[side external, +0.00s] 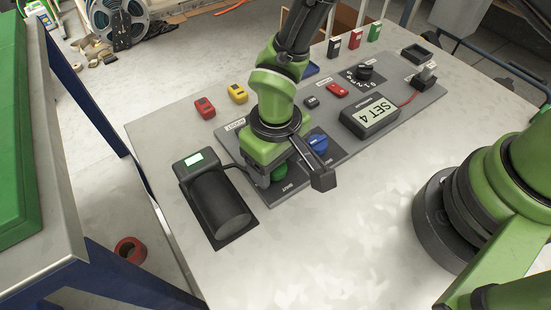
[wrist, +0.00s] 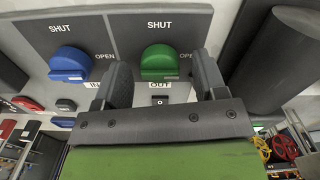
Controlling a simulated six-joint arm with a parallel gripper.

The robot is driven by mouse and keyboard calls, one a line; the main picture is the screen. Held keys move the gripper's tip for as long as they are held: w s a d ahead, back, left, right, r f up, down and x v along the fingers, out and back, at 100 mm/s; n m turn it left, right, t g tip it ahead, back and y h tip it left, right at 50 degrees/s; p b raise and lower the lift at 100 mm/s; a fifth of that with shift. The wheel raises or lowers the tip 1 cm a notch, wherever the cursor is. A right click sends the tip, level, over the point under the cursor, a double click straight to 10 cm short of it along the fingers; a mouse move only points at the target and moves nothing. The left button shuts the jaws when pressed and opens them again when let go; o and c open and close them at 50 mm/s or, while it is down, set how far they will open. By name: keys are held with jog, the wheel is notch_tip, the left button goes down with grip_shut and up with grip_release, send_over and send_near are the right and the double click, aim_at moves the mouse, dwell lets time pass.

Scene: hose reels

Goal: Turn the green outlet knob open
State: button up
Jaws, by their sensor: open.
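The green outlet knob (wrist: 160,62) sits on a dark plate marked SHUT above it, OUT below it and a partly hidden OPEN at its right. In the wrist view my gripper (wrist: 161,72) is open, with one finger to the left of the knob and one to the right. Gaps show between the knob and both fingers in that picture. Whether the fingertips reach down beside the knob is hard to tell. Nothing is held.
A blue knob (wrist: 70,63) marked IN is beside the green one. A black cylinder unit (side external: 215,203) stands close on the other side. A SET 4 display (side external: 370,115), red and yellow blocks and a dial (side external: 365,72) are farther along. The tabletop's near part is clear.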

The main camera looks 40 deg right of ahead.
notch_tip(320, 180, up, 9)
jog(key=shift+f, duration=0.15)
jog(key=shift+r, duration=0.45)
jog(key=d+r+m+t+y, duration=0.2)
jog(key=d+r+m+t, duration=0.1)
jog(key=d+r, duration=0.8)
jog(key=s+d+r+m+t, duration=0.3)
jog(key=s+d+r, duration=0.3)
jog(key=s, duration=0.5)
jog(key=shift+s+d+r+t, duration=0.2)
jog(key=shift+r+t, duration=0.4)
jog(key=shift+r, duration=0.6)
